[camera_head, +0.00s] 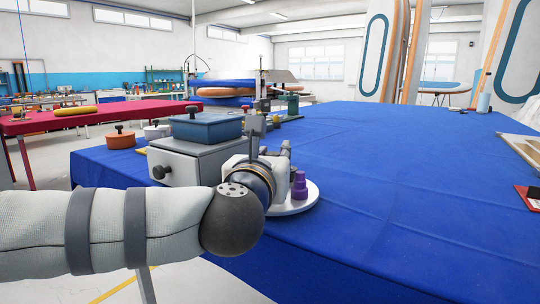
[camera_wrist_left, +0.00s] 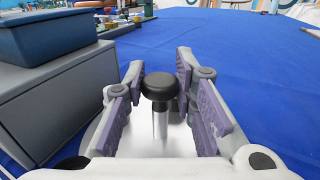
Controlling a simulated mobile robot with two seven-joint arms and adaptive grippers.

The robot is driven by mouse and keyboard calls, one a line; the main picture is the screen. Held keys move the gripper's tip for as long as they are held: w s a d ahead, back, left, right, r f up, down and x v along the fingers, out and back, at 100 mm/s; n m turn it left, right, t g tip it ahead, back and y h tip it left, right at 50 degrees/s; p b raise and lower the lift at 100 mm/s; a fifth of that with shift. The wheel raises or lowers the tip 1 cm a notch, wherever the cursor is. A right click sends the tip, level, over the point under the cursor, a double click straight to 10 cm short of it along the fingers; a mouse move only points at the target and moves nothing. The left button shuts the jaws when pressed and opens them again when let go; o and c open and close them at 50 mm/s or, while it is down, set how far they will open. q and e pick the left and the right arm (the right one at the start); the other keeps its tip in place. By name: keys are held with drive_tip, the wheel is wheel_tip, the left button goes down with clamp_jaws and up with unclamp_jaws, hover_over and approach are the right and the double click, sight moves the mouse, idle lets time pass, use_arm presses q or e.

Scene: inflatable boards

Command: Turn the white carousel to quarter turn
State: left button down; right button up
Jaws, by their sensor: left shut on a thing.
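The white carousel (camera_head: 306,203) is a round disc on the blue-covered table, partly hidden behind my left gripper and wrist. In the left wrist view, a metal post with a black knob (camera_wrist_left: 160,86) stands upright between the purple-padded fingers of my left gripper (camera_wrist_left: 160,98). My left gripper is shut on this knob post; the exact contact is hard to see. In the head view my left gripper (camera_head: 266,150) is low over the carousel. My right gripper is not in view.
A grey drawer box (camera_head: 190,163) with a blue lidded box (camera_head: 206,127) on top stands close left of my gripper. An orange pot (camera_head: 121,138) is farther left. The blue table (camera_head: 400,180) is clear to the right, up to a red item (camera_head: 530,195) at the edge.

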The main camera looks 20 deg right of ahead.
use_arm(q)
drive_tip(key=c, duration=1.6)
unclamp_jaws()
drive_tip(key=v, duration=1.2)
